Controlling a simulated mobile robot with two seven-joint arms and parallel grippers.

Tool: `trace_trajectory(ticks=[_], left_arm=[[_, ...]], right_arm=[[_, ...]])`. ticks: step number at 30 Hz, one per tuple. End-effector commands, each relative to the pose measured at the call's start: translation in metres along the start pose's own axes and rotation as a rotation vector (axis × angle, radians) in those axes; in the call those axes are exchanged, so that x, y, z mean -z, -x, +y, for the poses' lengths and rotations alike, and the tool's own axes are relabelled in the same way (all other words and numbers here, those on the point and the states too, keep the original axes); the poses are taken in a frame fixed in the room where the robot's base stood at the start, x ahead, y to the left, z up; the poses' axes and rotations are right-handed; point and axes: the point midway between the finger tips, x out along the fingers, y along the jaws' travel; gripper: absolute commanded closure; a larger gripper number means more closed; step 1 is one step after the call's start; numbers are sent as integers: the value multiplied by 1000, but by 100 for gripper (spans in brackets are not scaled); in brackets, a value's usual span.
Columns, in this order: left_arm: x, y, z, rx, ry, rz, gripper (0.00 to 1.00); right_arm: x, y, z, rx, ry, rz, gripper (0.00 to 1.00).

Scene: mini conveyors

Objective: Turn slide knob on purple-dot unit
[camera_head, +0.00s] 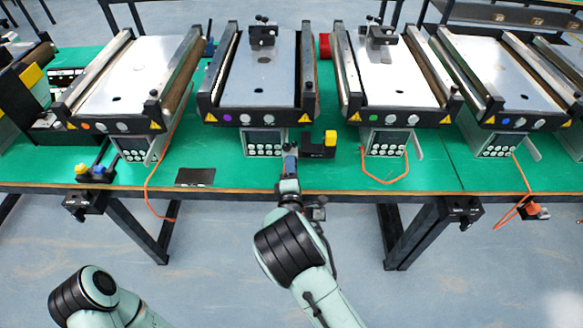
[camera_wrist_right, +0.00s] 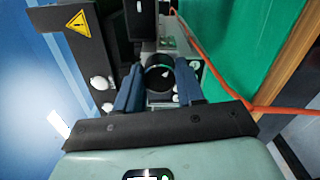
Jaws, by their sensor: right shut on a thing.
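The purple-dot unit (camera_head: 262,90) is the second conveyor from the left, with a purple dot (camera_head: 228,118) on its dark front bar. Its control box (camera_head: 264,142) hangs below the bar. My right gripper (camera_head: 289,150) is at the right end of this box, seen from behind. In the right wrist view, the blue fingers of my right gripper (camera_wrist_right: 160,66) are on either side of a round black knob (camera_wrist_right: 160,78) with a white pointer mark, and are shut on it. The fingers hide the knob in the head view. My left gripper is out of view.
The green-dot unit (camera_head: 390,75) stands to the right and the orange-dot unit (camera_head: 125,80) to the left. A black bracket with a yellow button (camera_head: 330,138) is just right of my gripper. An orange cable (camera_wrist_right: 215,75) runs close by in the wrist view.

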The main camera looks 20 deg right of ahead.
Motion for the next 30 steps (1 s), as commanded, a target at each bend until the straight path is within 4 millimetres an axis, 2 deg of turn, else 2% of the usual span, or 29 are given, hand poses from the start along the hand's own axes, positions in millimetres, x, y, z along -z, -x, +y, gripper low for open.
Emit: trace_trajectory(ticks=[1, 8, 9, 11, 19, 22, 26, 30], left_arm=[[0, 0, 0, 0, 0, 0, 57], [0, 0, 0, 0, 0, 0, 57], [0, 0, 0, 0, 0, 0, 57], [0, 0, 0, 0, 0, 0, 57], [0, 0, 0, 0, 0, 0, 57], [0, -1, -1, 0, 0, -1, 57], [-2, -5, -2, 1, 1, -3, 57], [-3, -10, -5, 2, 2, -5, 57]], right_arm=[[-4, -3, 6, -16, -2, -9, 93], [-4, -3, 6, -16, -3, -10, 93], [-4, -3, 6, -17, -3, -10, 56], [-4, -3, 6, -16, -4, -9, 37], [-2, -2, 5, -12, -4, -6, 37], [-1, 5, 4, -11, -4, -4, 37], [-1, 26, 2, -6, -2, -3, 37], [-1, 58, 1, -4, -2, -1, 37]])
